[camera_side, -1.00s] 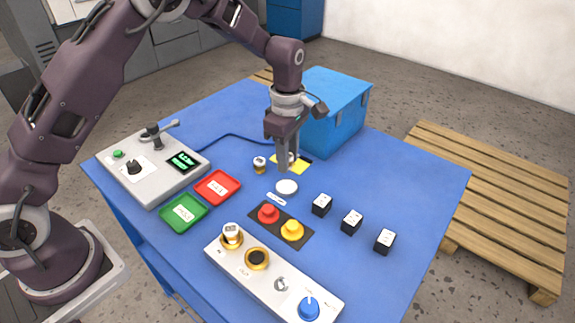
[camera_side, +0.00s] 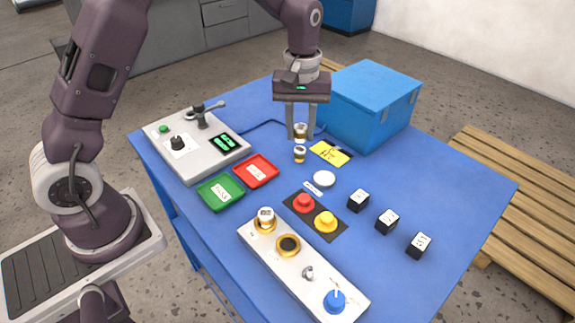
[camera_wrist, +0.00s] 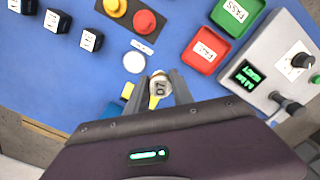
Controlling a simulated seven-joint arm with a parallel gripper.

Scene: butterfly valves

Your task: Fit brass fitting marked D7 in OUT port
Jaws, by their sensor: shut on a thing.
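My gripper (camera_side: 300,134) is shut on a brass fitting with a white top (camera_side: 300,130), held above the table. The wrist view shows this fitting (camera_wrist: 160,88) marked D7 between the fingers. A second similar fitting (camera_side: 300,154) stands on the table just below it in the side view; its mark is unreadable. The white port panel (camera_side: 311,270) lies at the front. One brass-ringed port (camera_side: 254,224) has a white-topped fitting (camera_side: 266,214) in it. The other port (camera_side: 288,245) shows a dark open hole. The port labels are too small to read.
A blue box (camera_side: 370,105) stands close right of my gripper. A yellow card (camera_side: 331,152), white disc (camera_side: 324,179), red button (camera_side: 304,202), yellow button (camera_side: 326,221) and black cubes (camera_side: 388,221) lie toward the panel. Red (camera_side: 256,171) and green (camera_side: 220,192) trays sit left.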

